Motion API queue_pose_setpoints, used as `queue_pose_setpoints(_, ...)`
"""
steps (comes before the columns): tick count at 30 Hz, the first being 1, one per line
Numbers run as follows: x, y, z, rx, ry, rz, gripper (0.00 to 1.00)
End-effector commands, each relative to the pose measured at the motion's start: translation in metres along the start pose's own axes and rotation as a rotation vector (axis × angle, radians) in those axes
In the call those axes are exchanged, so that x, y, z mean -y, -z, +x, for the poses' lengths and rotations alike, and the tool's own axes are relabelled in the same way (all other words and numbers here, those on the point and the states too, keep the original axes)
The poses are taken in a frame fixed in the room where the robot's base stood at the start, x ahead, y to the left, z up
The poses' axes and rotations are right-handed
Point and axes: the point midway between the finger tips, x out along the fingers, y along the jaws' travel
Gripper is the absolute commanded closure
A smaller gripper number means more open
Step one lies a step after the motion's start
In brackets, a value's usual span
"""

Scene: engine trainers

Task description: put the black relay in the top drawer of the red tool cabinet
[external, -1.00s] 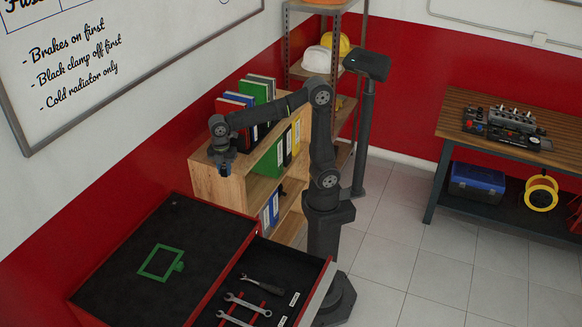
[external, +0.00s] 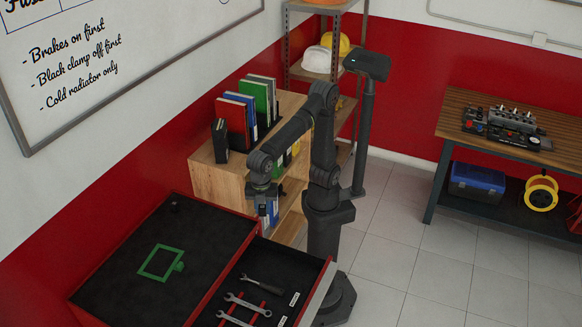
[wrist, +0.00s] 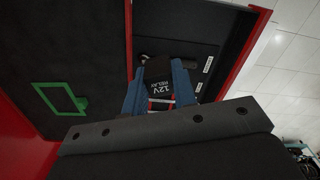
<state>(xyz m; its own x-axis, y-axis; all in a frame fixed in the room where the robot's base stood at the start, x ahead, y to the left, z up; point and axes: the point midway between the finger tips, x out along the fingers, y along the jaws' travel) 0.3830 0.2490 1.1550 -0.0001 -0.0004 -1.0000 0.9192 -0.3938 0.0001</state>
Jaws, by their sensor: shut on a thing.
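My gripper (wrist: 158,88) is shut on the black relay (wrist: 160,72), marked "12V RELAY", between its blue fingers in the wrist view. In the external view my gripper (external: 265,203) points down in front of the shelf, near the back of the open drawer; the relay is hard to make out there. The red tool cabinet (external: 108,271) stands at lower left with a black top. Its top drawer (external: 323,281) is pulled out to the right and holds wrenches and a ratchet-like tool. In the wrist view the drawer (wrist: 207,51) lies below and beyond the relay.
A wooden shelf (external: 208,178) with binders stands behind the drawer. A workbench (external: 555,128) is far right. The drawer's back part looks clear of tools.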

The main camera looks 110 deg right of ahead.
Motion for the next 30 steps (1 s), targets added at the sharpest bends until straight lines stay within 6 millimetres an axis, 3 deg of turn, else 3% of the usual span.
queue_pose_setpoints(4,0.019,0.011,0.005,0.003,0.001,-0.015,0.97)
queue_pose_setpoints(18,0.017,0.009,0.144,0.005,0.003,-0.012,0.97)
queue_pose_setpoints(30,0.017,0.009,0.215,0.005,0.003,-0.012,0.97)
